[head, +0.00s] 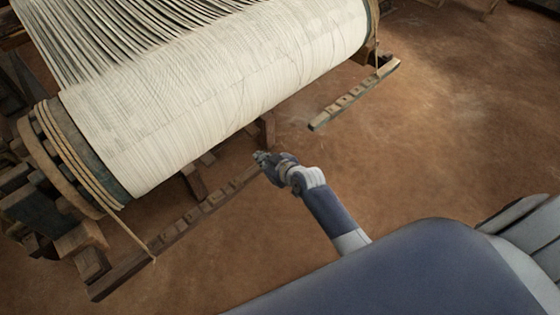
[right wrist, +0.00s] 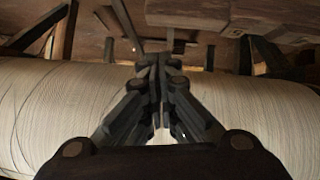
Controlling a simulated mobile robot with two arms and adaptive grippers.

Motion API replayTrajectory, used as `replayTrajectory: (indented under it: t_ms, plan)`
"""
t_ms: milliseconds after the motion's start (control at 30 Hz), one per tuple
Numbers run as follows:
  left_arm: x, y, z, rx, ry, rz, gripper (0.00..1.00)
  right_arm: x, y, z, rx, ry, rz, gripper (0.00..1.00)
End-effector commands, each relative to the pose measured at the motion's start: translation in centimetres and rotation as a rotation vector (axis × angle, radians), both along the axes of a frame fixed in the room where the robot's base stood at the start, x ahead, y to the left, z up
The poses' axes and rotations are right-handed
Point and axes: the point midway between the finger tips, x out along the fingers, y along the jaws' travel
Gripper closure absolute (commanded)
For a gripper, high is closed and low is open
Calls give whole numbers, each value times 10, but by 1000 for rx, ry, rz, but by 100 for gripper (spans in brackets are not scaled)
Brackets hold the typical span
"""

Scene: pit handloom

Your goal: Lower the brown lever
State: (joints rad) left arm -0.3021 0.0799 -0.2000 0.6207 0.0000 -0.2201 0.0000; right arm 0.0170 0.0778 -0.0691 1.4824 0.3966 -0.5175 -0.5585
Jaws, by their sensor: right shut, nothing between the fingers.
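A long brown lever (head: 208,204) with a row of small blocks on it slants up from the lower left in the head view, below the warp roll. A cord runs from the roll's left end to it. My right gripper (head: 260,157) is at the lever's upper right end. Its fingers are shut with nothing between them; I cannot tell whether they touch the lever. In the right wrist view the closed fingers (right wrist: 152,62) point toward wooden parts past the roll. My left gripper is not in view.
The big roll of white warp threads (head: 215,85) spans the upper left, and it crosses the right wrist view (right wrist: 60,105). A second, lighter notched bar (head: 352,97) hangs by a cord at the roll's right end. Bare earth floor (head: 450,150) is clear at right.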

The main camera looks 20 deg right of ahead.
Motion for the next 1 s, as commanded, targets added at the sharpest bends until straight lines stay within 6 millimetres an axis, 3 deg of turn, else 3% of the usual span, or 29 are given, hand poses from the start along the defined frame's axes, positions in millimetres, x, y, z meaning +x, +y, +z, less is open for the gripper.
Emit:
replayTrajectory:
  t_ms: [300,600,867,967,1000]
  plan:
    - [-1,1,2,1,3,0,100,-43,-16,27,-3,0,1,100]
    - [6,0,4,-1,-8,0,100,-66,-24,45,-1,-1,0,100]
    - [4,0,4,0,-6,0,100,-69,-25,46,0,1,-1,100]
    - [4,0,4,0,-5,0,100,-73,-26,32,1,23,-9,100]
    - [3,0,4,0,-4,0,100,-76,-27,20,1,46,-17,100]
